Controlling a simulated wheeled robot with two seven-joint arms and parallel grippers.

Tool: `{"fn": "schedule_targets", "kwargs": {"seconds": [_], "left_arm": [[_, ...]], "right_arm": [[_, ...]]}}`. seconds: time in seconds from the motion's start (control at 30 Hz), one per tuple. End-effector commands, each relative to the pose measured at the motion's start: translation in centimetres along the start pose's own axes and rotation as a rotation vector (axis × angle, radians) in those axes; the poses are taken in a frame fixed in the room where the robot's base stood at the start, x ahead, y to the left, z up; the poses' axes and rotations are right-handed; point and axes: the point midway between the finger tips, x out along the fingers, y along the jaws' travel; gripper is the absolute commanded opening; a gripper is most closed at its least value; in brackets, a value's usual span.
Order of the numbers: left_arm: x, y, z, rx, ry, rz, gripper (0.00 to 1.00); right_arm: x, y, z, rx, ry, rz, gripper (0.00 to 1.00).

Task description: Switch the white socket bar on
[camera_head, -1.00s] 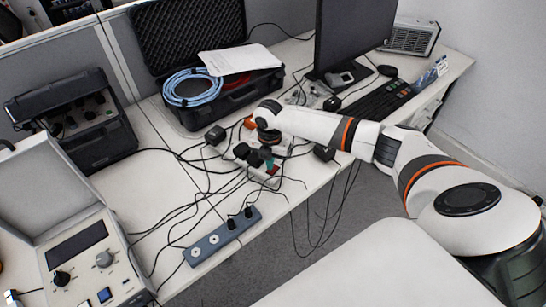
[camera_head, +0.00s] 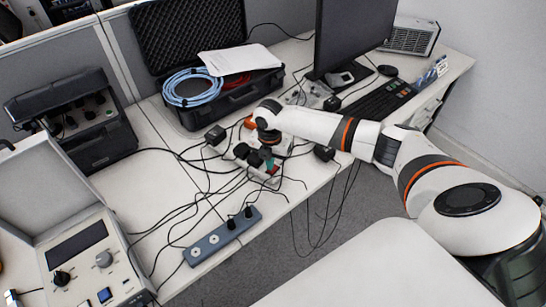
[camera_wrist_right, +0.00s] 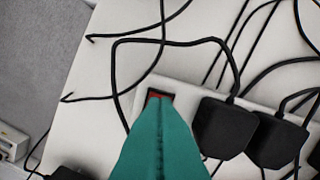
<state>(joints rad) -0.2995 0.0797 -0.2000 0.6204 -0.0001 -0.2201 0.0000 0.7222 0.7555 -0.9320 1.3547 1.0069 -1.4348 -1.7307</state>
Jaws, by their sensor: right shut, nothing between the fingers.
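The white socket bar (camera_head: 258,174) lies on the desk, with several black plugs in it; it also shows in the wrist view (camera_wrist_right: 185,98). Its red switch (camera_wrist_right: 160,95) is at the end of the bar, partly covered by my fingertips. My right gripper (camera_head: 271,166) is shut and empty, with its green fingers pointing down at the switch. In the wrist view the fingertips (camera_wrist_right: 157,102) overlap the switch's near edge; I cannot tell whether they touch or press it. The switch's position is not clear. My left gripper is out of view.
A grey-blue socket bar (camera_head: 222,238) lies at the desk's front edge. Black cables (camera_head: 190,205) spread around both bars. An open black case (camera_head: 225,95) with a blue cable coil stands behind. A monitor (camera_head: 350,35) and keyboard (camera_head: 380,101) are at the right.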

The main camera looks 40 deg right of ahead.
Motion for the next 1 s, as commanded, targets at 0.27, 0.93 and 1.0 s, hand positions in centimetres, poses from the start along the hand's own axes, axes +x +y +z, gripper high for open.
{"fn": "schedule_targets", "kwargs": {"seconds": [0.27,0.93,1.0], "left_arm": [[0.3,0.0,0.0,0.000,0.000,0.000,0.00],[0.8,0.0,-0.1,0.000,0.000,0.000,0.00],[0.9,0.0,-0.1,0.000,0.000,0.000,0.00]], "right_arm": [[0.5,0.0,0.0,0.000,0.000,0.000,0.00],[1.5,0.0,0.0,0.000,-0.001,0.000,0.00],[1.6,0.0,0.0,0.000,-0.001,0.000,0.00]]}}
